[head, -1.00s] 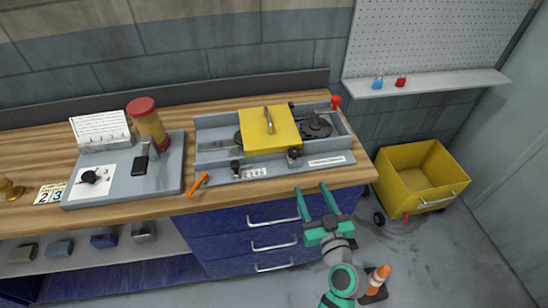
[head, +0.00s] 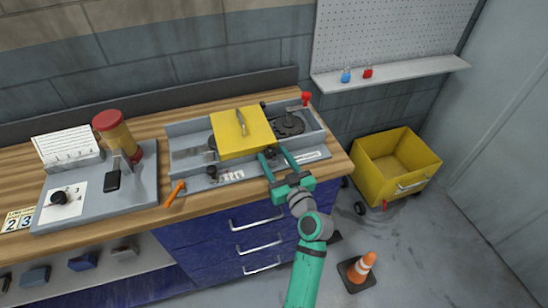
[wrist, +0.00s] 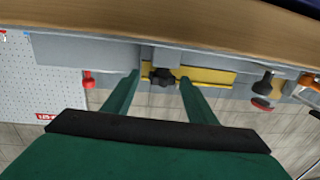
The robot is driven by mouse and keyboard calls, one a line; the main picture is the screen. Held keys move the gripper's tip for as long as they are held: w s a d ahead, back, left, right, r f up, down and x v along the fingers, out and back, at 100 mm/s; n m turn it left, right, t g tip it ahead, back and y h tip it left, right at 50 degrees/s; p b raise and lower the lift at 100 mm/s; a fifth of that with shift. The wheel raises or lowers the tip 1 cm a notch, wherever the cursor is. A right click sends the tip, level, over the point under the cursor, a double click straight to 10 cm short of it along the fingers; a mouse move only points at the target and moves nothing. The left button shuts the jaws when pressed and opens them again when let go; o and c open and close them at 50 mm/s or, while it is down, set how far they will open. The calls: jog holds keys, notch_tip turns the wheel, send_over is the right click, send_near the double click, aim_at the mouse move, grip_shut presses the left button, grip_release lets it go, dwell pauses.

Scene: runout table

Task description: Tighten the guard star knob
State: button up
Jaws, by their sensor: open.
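The guard is a yellow cover (head: 240,132) with a grey handle, on the grey machine bed on the bench. A dark star knob (wrist: 161,77) shows in the wrist view in front of the yellow guard, between my fingertips. In the head view the same knob (head: 270,153) is at the guard's front right, partly hidden by my fingers. My open gripper (head: 276,156) reaches in from the front with one finger on each side of the knob. In the wrist view my gripper (wrist: 160,82) shows a gap between each finger and the knob.
Another dark knob (head: 212,172) stands left along the bed's front, near an orange tool (head: 175,193). A red knob (head: 306,97) is at the bed's back right. A grey board (head: 130,190) with a red-topped cylinder is left. A yellow cart (head: 385,175) and a traffic cone (head: 360,267) stand on the floor.

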jog(key=shift+a, duration=0.3)
jog(key=shift+d, duration=0.1)
jog(key=c, duration=1.1)
jog(key=shift+o, duration=0.2)
jog(key=shift+h, duration=0.3)
jog(key=shift+a+f+m+t+h, duration=0.2)
jog(key=shift+m+t+h, duration=0.1)
jog(key=shift+m+h, duration=0.6)
jog(key=shift+a+f+m+t+h, duration=0.15)
jog(key=shift+m+t+h, duration=0.15)
jog(key=shift+m+h, duration=0.55)
jog(key=shift+a+m+h, duration=0.15)
jog(key=shift+m+h, duration=0.3)
jog(key=shift+h, duration=0.9)
jog(key=shift+r+h, duration=0.15)
jog(key=shift+h, duration=0.15)
jog(key=o, duration=1.1)
jog(key=shift+s, duration=0.1)
jog(key=shift+c, duration=0.2)
jog(key=shift+r, duration=0.1)
